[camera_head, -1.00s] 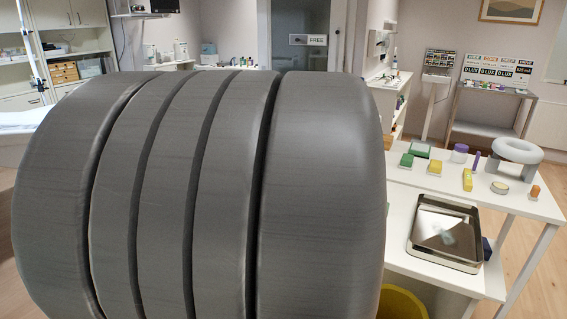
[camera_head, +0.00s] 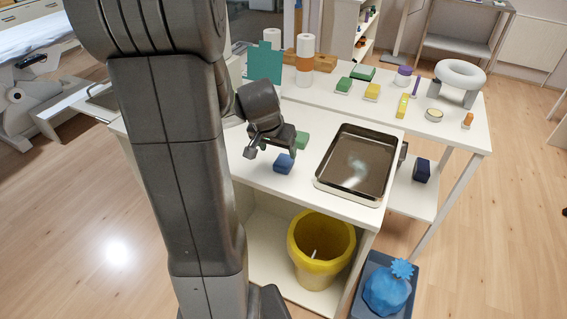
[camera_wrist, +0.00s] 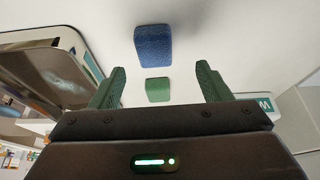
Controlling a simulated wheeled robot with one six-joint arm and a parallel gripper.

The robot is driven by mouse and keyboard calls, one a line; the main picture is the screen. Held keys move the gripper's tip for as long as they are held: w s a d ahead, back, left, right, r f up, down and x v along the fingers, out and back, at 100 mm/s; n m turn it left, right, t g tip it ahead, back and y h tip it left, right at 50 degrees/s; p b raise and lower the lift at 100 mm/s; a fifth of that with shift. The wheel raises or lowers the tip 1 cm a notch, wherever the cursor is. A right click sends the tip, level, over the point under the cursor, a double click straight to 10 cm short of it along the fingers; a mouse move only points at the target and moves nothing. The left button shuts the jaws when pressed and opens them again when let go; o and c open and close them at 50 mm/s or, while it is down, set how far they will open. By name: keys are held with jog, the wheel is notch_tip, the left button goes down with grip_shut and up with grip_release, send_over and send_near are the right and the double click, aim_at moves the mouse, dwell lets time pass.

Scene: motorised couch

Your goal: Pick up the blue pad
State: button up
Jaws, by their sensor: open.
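The blue pad (camera_head: 284,164) lies on the white tabletop, left of the metal tray. It also shows in the wrist view (camera_wrist: 153,46), flat on the white surface. My gripper (camera_head: 271,149) is over the table, close to the blue pad's upper left in the head view. In the wrist view my gripper (camera_wrist: 160,68) has its two green-faced fingers spread wide with nothing between them touching. The blue pad shows beyond the fingertips, apart from them. A green pad (camera_wrist: 158,89) shows between the fingers, below the blue pad in the picture; it also shows in the head view (camera_head: 302,140).
A shallow metal tray (camera_head: 320,184) stands right of the pads. A yellow bin (camera_head: 306,270) sits below the table. Several small items, paper rolls (camera_head: 305,50) and a ring-shaped stand (camera_head: 460,76) occupy the back. A dark blue block (camera_head: 421,170) is on a lower shelf.

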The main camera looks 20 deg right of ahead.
aim_at(284, 160)
jog(key=x, duration=0.5)
jog(key=shift+s+d+f, duration=0.3)
jog(key=shift+s+d, duration=0.05)
jog(key=shift+w+d+f, duration=0.1)
jog(key=shift+w+f, duration=0.1)
jog(key=shift+f, duration=0.3)
jog(key=shift+c, duration=0.4)
jog(key=c, duration=1)
